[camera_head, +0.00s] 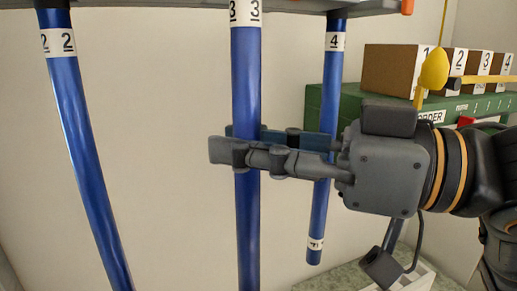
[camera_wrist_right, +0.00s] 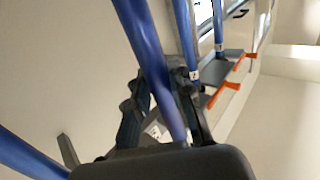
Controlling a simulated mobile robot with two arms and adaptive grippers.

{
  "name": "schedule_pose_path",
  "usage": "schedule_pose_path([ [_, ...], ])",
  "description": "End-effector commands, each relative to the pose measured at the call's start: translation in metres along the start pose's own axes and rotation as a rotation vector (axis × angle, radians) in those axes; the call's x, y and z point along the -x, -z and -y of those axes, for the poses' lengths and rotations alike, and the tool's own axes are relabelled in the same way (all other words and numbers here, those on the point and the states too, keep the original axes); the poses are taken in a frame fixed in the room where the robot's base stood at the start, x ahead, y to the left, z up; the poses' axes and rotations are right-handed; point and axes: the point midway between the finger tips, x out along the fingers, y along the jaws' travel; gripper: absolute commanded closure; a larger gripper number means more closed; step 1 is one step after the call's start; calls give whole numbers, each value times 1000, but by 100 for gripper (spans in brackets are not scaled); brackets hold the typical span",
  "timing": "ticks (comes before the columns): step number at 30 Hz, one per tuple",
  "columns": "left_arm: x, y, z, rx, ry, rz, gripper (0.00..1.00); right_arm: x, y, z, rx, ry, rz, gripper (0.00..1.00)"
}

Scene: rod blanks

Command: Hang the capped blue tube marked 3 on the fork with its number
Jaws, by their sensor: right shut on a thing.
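The blue tube marked 3 (camera_head: 246,80) stands near upright in the middle of the head view, with its white number band at the top edge. Its cap is out of the picture. My right gripper (camera_head: 235,152) is shut around this tube below the band, fingers on both sides. In the right wrist view the held tube (camera_wrist_right: 146,45) runs down between the fingers. A grey rack plate (camera_head: 300,5) crosses the top of the head view, and the band overlaps its edge. I cannot tell whether the tube rests on a fork. My left gripper is not in view.
Blue tube 2 (camera_head: 75,130) is at the left, slanted. Blue tube 4 (camera_head: 330,90) hangs behind my right gripper, close to it. Orange tips (camera_wrist_right: 225,95) show on the rack. A green case (camera_head: 350,105) bears numbered brown boxes (camera_head: 395,70) at the right.

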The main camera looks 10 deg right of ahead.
Motion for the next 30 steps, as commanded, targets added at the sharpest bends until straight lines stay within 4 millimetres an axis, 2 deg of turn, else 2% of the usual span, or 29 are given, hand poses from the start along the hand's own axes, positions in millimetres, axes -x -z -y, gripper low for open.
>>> schedule_pose_path([
  [30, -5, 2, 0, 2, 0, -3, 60, -48, -2, -50, -1, 1, 2, 100],
])
